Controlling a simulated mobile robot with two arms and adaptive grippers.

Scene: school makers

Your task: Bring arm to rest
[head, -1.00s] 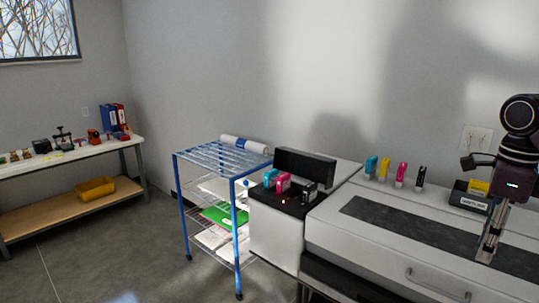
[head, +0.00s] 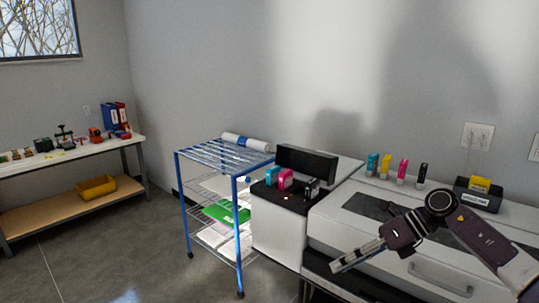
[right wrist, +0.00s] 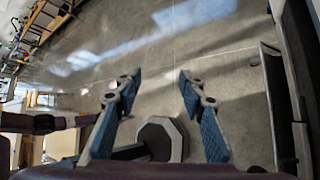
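My right arm comes in from the right edge of the head view. Its right gripper (head: 337,265) points left and down in front of the white printer (head: 345,208). In the right wrist view the right gripper's two blue-padded fingers (right wrist: 158,85) are apart with nothing between them. Grey floor (right wrist: 215,55) shows beyond them. My left gripper is not in view.
A blue wire cart (head: 237,240) stands left of the printer. Several ink cartridges (head: 403,168) and a dark box with a yellow cartridge (head: 478,197) sit on the printer. A workbench (head: 85,150) stands far left. Floor between is clear.

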